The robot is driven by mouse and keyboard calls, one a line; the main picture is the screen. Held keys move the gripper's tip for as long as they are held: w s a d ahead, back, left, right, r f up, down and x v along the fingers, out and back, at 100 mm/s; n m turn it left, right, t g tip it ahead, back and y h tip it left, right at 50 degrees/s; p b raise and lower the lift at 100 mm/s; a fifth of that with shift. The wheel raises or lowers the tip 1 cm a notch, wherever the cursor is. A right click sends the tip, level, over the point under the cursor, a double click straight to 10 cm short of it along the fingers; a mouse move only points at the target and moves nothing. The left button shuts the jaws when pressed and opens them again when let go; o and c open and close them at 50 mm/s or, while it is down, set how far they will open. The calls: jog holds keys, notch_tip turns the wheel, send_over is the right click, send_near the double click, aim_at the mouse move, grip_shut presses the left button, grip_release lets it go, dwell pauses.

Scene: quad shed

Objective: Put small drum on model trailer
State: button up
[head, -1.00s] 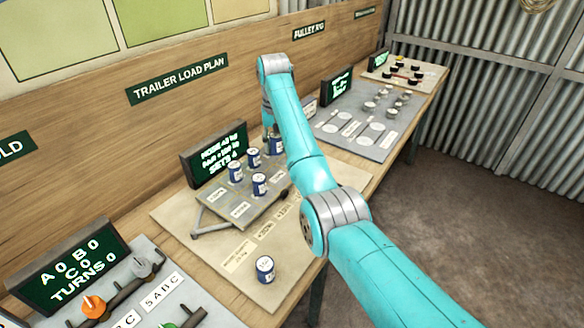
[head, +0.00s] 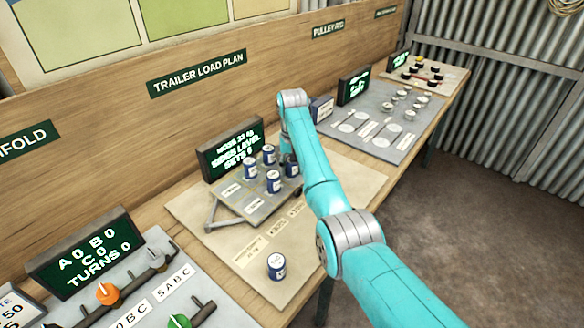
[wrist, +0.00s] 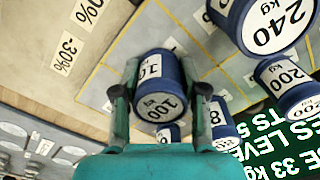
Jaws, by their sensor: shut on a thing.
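The model trailer (head: 232,198) is a flat grey deck with a drawbar, on a pale board on the bench. Several blue drums with white labels stand on its deck, one of them at its middle (head: 274,182). In the wrist view, my gripper (wrist: 150,95) is shut on a small blue drum (wrist: 158,105) marked 100 kg, one finger on each side. The held drum is over the deck's right part; whether it touches the deck I cannot tell. In the head view my arm partly hides the gripper. Larger drums marked 240 (wrist: 270,22) and 200 (wrist: 290,88) stand close by.
Another blue drum (head: 276,266) stands on the board's front part. A screen (head: 232,148) behind the trailer reads about 33 kg and sides level. A valve panel (head: 150,290) lies to the left, a pulley panel (head: 372,125) to the right.

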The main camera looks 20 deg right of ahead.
jog(key=o, duration=1.2)
jog(key=shift+f, duration=0.1)
notch_tip(320, 180, up, 12)
jog(key=shift+r, duration=0.15)
